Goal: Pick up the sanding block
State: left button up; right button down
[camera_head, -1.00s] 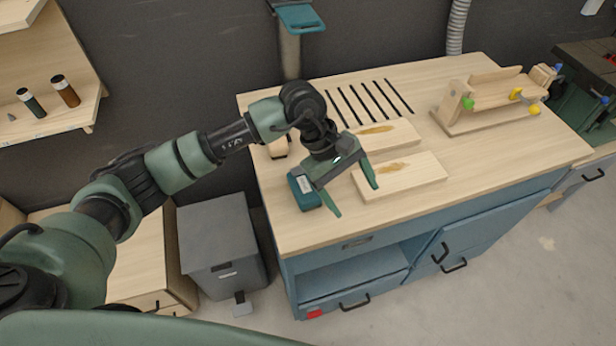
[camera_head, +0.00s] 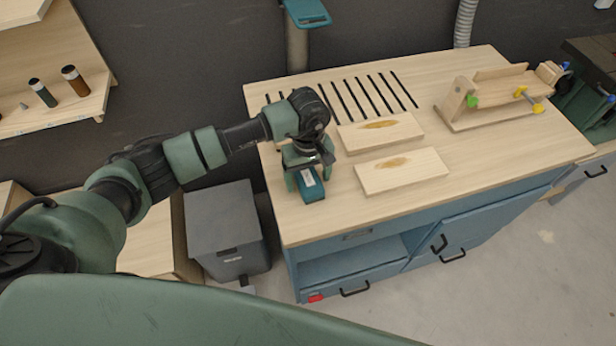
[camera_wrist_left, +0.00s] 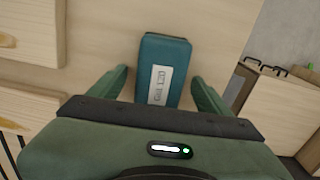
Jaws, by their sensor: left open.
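The sanding block is a teal block (camera_head: 311,188) with a pale label, lying on the left part of the wooden bench top. My left gripper (camera_head: 305,181) is right at it, pointing down, with its fingers apart. In the left wrist view the sanding block (camera_wrist_left: 164,72) lies between the two green fingers of my left gripper (camera_wrist_left: 158,85), with its far part reaching beyond the fingertips. A gap shows on both sides of it. The gripper body hides its near end. My right gripper is not in view.
Two wooden boards with brown patches, a nearer one (camera_head: 420,176) and a farther one (camera_head: 355,138), lie to the right. A slotted strip (camera_head: 352,98) is behind them. A wooden jig (camera_head: 490,99) stands at the back right. The bench top (camera_head: 480,205) is clear at front right.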

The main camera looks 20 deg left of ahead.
aim_at(308, 178)
pick_arm(q)
jog(key=c, duration=1.5)
jog(key=shift+w+r, duration=0.1)
jog(key=shift+r, duration=0.35)
jog(key=shift+r+b, duration=2.9)
jog(key=shift+r, duration=6.65)
